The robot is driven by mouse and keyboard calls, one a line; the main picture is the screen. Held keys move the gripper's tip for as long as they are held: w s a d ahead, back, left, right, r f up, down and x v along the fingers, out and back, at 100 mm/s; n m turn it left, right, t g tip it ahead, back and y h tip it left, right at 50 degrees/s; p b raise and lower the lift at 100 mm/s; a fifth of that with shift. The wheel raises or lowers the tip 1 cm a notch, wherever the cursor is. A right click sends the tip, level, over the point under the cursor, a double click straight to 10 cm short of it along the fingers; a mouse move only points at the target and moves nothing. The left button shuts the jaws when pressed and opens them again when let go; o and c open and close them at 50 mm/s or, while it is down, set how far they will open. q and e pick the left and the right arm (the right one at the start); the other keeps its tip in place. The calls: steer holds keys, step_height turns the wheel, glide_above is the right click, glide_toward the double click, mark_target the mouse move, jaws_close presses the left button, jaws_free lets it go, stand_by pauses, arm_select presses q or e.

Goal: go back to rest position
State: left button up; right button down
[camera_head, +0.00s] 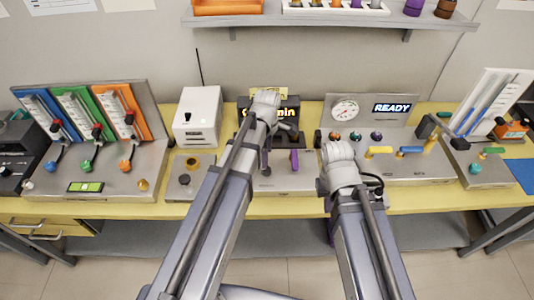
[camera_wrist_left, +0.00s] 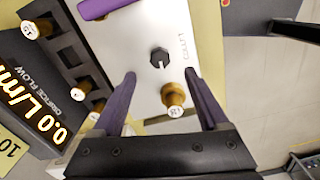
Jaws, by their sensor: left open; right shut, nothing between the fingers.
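My left arm reaches up over the middle of the bench in the head view. Its gripper (camera_head: 265,160) hangs over the front of the black flow-readout device and is partly hidden by the arm. In the left wrist view my left gripper (camera_wrist_left: 160,78) is open. Its two purple fingers stand apart on either side of a brass knob (camera_wrist_left: 173,97) on a white panel. I cannot tell whether they touch the panel. My right arm reaches up to the bench's right middle. Its gripper (camera_head: 329,230) is mostly hidden behind the arm; only a purple sliver shows near the bench's front edge.
The yellow bench (camera_head: 440,199) carries a panel of coloured levers (camera_head: 88,140) at left, a white box (camera_head: 197,118), a gauge panel (camera_head: 371,108) reading READY, and a tilted white rack (camera_head: 485,105) at right. A purple lever (camera_head: 294,161) stands between my arms. A shelf (camera_head: 330,21) hangs above.

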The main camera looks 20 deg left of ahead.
stand_by(0.4)
arm_select(q)
steer(key=s+d+m, duration=0.5)
steer(key=s+m, duration=0.2)
steer(key=m, duration=0.4)
steer(key=s+d+m+y, duration=0.1)
steer(key=s+d+m, duration=0.4)
steer(key=m, duration=0.6)
steer(key=shift+s, duration=1.25)
